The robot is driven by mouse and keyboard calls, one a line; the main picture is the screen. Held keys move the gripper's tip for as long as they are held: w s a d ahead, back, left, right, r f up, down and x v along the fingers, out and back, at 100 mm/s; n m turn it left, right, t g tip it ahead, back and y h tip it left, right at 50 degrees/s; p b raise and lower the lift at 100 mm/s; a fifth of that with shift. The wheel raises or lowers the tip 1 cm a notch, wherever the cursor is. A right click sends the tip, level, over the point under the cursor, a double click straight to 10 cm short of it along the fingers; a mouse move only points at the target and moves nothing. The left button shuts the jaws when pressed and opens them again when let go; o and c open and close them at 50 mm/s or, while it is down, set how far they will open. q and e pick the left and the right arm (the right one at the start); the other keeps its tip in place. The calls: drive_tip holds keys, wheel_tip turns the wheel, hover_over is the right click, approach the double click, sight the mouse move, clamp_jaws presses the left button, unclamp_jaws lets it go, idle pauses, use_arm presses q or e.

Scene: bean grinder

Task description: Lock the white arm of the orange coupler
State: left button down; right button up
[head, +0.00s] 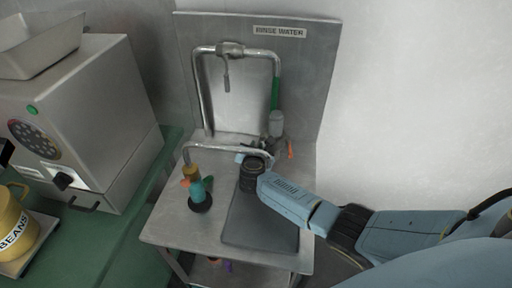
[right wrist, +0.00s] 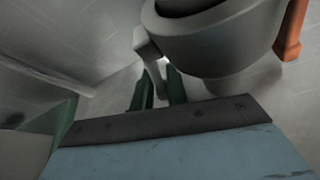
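A grey round coupler body (right wrist: 210,40) fills the top of the right wrist view. A pale arm (right wrist: 148,48) hangs from its left side and an orange arm (right wrist: 292,30) from its right. My right gripper (right wrist: 160,86) has its two dark green fingers a little apart. The lower end of the pale arm is at the gap between them; I cannot tell whether they touch it. In the head view, a small orange part (head: 290,150) shows at the foot of the green pipe, beside metal fittings. My right wrist hides part of this area and the right fingers. My left gripper is not in view.
A metal rinse stand (head: 188,228) has bent pipes (head: 228,50) along its back panel. A teal and orange fitting (head: 198,190) stands left of my wrist. A grey machine (head: 85,115) and yellow beans container (head: 12,225) are on the green table (head: 100,240).

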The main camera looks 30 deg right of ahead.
clamp_jaws()
drive_tip(key=shift+w+a+r+b, duration=0.25)
drive_tip(key=shift+a+r+b, duration=0.05)
drive_tip(key=shift+r, duration=0.05)
drive_tip(key=shift+w+r, duration=0.15)
drive_tip(key=shift+r, duration=0.05)
idle(0.4)
drive_tip(key=shift+d, duration=0.1)
idle(0.5)
drive_tip(key=shift+o, duration=1.9)
unclamp_jaws()
drive_tip(key=shift+o, duration=0.6)
drive_tip(key=shift+f, duration=0.15)
